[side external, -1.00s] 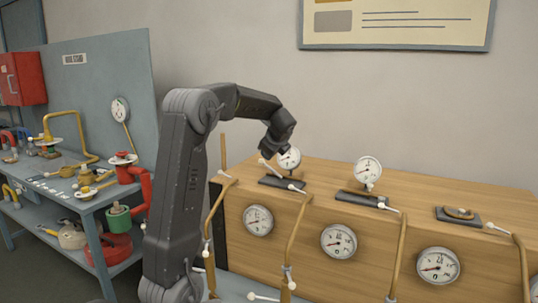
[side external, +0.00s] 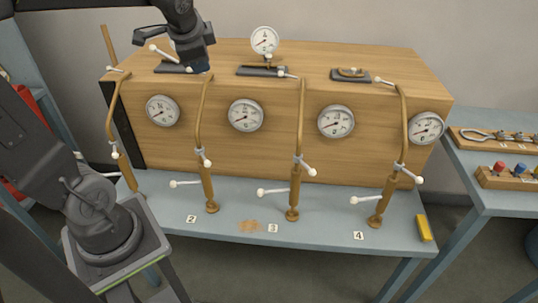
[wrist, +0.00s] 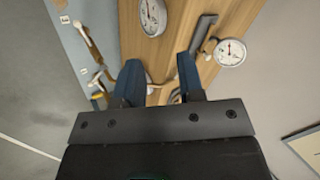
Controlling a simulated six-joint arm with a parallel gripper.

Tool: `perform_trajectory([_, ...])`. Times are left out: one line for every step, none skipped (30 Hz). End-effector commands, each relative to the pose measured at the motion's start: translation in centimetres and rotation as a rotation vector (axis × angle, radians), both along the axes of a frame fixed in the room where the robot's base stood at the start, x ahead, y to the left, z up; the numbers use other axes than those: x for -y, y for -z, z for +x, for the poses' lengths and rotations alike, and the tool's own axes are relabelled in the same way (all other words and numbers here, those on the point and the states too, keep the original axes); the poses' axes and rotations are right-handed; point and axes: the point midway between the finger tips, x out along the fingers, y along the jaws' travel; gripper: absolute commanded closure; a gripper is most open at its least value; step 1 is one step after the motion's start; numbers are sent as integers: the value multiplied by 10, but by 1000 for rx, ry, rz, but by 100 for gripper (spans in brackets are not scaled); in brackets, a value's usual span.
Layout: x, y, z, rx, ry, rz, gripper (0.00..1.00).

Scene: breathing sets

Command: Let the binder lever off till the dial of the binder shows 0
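My gripper (side external: 198,64) is over the left end of the wooden case's top, by the leftmost dark device (side external: 172,67). A white-knobbed lever (side external: 160,52) slopes up there, and my gripper mostly covers the dial behind it. In the wrist view, the two blue fingers (wrist: 159,82) stand apart, with no object clearly held between them. A second device has an upright white dial (side external: 264,40), which also shows in the wrist view (wrist: 230,52). I cannot tell which device is the binder, and the dial readings are too small to read surely.
The wooden case (side external: 290,160) bears several round front gauges (side external: 245,115), with brass pipes and white-knobbed handles before them. A flat device (side external: 352,73) sits at the top right. A yellow block (side external: 424,228) lies on the bench (side external: 330,235). A side table (side external: 500,205) stands right.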

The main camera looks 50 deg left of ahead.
Motion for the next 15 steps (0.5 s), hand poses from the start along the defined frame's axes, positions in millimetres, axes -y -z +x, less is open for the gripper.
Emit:
perform_trajectory([37,4,-15,57,-22,-88,65])
perform_trajectory([55,7,-24,84,-44,-144,65])
perform_trajectory([77,13,-36,115,-74,-217,65])
perform_trajectory([92,16,-46,133,-97,-269,65])
perform_trajectory([106,21,-55,147,-119,-320,65])
perform_trajectory([121,26,-66,160,-146,-381,65])
perform_trajectory([131,30,-74,167,-167,-424,65])
perform_trajectory([139,34,-82,172,-186,-462,65])
perform_trajectory([149,38,-90,176,-207,-505,65])
perform_trajectory([154,41,-95,177,-221,-532,65])
perform_trajectory([159,43,-100,179,-234,-555,65])
perform_trajectory([163,45,-105,178,-248,-578,65])
perform_trajectory([166,47,-107,179,-256,-592,65])
perform_trajectory([168,48,-109,179,-262,-602,65])
perform_trajectory([169,49,-110,177,-268,-610,65])
